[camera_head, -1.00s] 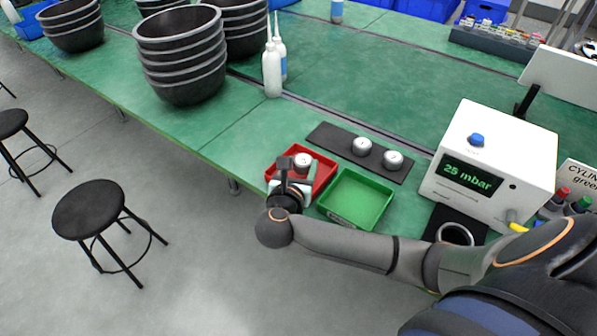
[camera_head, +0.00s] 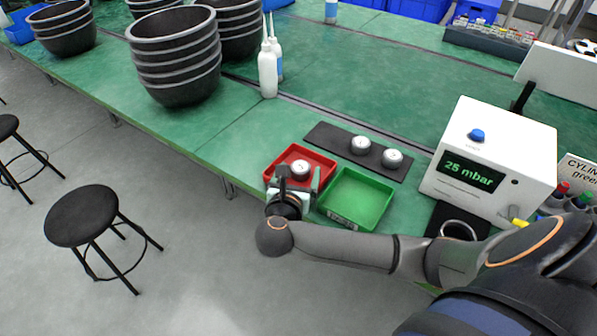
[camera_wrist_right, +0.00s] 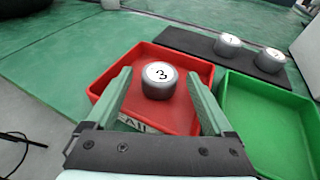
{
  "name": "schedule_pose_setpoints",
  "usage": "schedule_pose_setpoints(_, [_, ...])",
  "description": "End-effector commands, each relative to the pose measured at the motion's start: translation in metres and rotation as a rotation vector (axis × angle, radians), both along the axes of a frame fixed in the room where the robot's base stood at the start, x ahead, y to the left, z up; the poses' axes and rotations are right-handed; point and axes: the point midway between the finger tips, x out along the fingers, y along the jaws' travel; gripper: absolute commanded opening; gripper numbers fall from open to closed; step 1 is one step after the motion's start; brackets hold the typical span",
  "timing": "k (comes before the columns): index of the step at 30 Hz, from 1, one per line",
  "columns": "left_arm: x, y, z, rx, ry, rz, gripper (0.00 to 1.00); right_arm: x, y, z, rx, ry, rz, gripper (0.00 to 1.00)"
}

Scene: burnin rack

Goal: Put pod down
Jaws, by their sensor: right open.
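A grey pod with a white top marked 3 (camera_wrist_right: 159,80) sits in the red tray (camera_wrist_right: 110,97); in the head view the pod (camera_head: 299,169) also shows inside the red tray (camera_head: 322,163). My right gripper (camera_wrist_right: 158,88) is open, its two green fingers apart on either side of the pod's near side, and it holds nothing. In the head view my right gripper (camera_head: 297,180) is over the near part of the red tray. Two like pods, (camera_head: 361,145) and (camera_head: 392,158), stand on a dark strip (camera_head: 326,136) behind the trays. My left gripper is not in view.
A green tray (camera_head: 384,222) stands right of the red one. A white box reading 25 mbar (camera_head: 520,145) is farther right. White bottles (camera_head: 267,75) and stacked dark bowls (camera_head: 180,95) stand at the back left. A black stool (camera_head: 82,216) is on the floor.

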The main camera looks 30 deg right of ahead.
Motion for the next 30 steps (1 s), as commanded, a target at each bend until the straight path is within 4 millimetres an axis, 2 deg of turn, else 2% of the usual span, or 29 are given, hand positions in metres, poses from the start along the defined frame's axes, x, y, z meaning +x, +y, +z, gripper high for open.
schedule_pose_setpoints(5, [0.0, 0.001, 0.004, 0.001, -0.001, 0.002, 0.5, 0.0, -0.001, 0.006, -0.002, -0.002, -0.001, 0.87])
schedule_pose_setpoints(14, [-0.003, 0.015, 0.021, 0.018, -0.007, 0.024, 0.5, -0.039, 0.039, 0.023, 0.005, 0.005, 0.002, 0.87])
schedule_pose_setpoints(21, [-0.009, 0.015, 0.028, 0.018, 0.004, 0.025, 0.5, -0.069, 0.069, 0.034, 0.004, 0.003, 0.001, 0.87])
schedule_pose_setpoints(30, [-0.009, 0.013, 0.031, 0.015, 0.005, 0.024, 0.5, -0.082, 0.081, 0.039, -0.001, -0.001, -0.001, 0.87])
